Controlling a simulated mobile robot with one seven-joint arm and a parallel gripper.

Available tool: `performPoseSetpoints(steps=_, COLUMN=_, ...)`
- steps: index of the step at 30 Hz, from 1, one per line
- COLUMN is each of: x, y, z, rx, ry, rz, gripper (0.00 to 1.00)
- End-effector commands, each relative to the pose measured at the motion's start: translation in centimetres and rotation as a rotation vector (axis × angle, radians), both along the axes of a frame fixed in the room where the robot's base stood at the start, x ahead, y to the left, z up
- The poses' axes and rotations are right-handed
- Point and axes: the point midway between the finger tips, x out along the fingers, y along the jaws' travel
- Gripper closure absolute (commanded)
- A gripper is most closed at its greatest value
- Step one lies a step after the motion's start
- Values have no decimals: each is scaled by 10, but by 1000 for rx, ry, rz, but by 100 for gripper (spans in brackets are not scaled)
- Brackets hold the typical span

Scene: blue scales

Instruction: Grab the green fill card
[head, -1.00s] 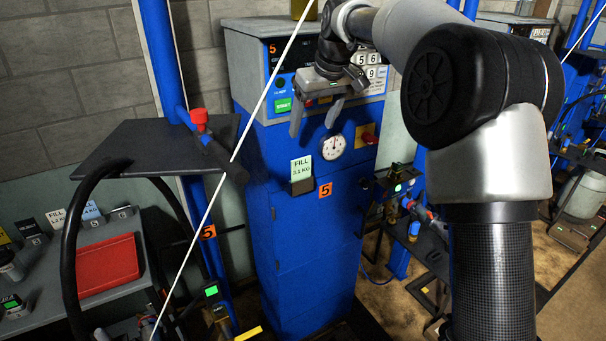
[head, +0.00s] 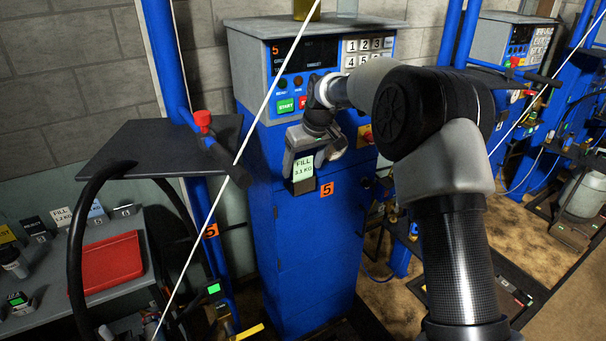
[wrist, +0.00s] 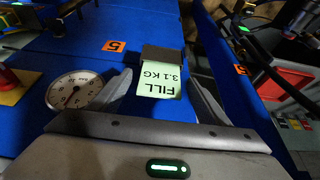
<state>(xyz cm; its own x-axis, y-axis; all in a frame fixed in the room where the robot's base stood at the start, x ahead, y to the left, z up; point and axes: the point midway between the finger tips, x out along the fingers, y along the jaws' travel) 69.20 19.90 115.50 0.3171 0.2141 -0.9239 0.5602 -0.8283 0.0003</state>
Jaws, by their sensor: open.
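The pale green fill card (head: 303,171), reading "FILL 3.1 KG", stands in a small dark holder (head: 304,187) on the front of the blue scale cabinet. In the wrist view the card (wrist: 157,82) shows upside down, its other end in the holder (wrist: 163,54). My gripper (head: 307,166) is at the card, with its body just above it. In the wrist view my gripper (wrist: 160,78) is open, one finger on each side of the card. Gaps show between the card and both fingers, so it does not look gripped.
A round dial (wrist: 76,91) sits beside the left finger in the wrist view. The blue cabinet (head: 310,250) stands directly behind the card. A dark shelf (head: 150,148) on a blue post and a red tray (head: 107,261) are at the left.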

Motion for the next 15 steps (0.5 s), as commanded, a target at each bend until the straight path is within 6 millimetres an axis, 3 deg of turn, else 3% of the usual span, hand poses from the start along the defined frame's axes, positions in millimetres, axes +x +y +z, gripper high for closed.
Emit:
performPoseSetpoints(steps=9, x=2, y=1, z=-6, rx=0, ry=0, rz=0, gripper=30)
performPoseSetpoints(steps=15, x=2, y=1, z=-6, rx=0, ry=0, rz=0, gripper=63)
